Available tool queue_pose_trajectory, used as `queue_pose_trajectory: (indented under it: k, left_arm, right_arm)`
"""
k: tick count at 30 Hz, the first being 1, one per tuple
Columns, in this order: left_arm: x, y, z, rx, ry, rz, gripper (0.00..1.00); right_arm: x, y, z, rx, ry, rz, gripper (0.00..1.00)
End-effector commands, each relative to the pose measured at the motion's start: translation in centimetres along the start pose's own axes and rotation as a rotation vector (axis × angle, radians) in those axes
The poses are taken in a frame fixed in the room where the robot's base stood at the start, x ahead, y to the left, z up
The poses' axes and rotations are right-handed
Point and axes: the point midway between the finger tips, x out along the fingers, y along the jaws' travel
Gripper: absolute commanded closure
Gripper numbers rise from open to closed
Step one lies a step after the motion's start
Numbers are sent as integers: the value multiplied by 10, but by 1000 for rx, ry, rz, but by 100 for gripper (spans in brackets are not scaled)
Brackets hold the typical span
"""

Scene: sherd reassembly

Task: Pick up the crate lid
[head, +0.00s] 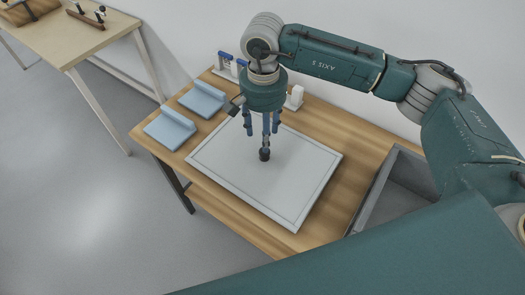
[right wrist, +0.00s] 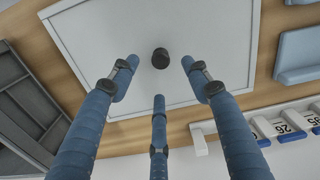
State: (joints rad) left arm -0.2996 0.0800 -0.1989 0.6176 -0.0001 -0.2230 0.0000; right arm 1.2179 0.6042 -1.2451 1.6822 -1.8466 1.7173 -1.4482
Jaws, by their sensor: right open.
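The crate lid (head: 290,188) is a pale grey flat panel with a darker border line, lying flat on the wooden table. A short dark knob (head: 264,155) stands at its middle; the knob also shows in the right wrist view (right wrist: 160,58). My right gripper (head: 264,132) points down over the lid, just above the knob. Its three blue fingers are spread around the knob in the right wrist view (right wrist: 158,88), with clear space between them and it. My left gripper is in neither view.
An open grey crate (head: 372,190) is at the table's right side, partly hidden by my arm. Two light blue rests (head: 170,130) (head: 203,100) lie left of the lid. Small white stands with numbers (right wrist: 285,124) are at the back edge. Another table (head: 85,38) stands at far left.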

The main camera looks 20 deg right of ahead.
Motion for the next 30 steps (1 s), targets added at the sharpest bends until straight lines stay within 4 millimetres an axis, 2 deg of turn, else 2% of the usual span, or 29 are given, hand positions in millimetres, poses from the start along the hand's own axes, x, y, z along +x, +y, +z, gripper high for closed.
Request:
queue_pose_trajectory:
  k: [3,6,11,15,17,21,27,30]
  left_arm:
    - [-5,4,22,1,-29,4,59]
    - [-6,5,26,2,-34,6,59]
    - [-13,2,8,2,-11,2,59]
    - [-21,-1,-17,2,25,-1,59]
    - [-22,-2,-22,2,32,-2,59]
    - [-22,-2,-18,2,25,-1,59]
    - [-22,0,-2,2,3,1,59]
    - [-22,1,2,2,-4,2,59]
  right_arm:
    - [16,0,0,2,-2,1,52]
    - [23,0,-1,2,0,0,52]
    - [38,2,-2,3,-2,3,52]
    - [60,3,-4,3,-3,2,52]
    - [68,2,-4,2,-1,1,52]
    - [77,2,-4,1,-1,0,52]
    - [77,2,-4,1,0,-1,52]
    - [77,2,-5,1,0,-1,72]
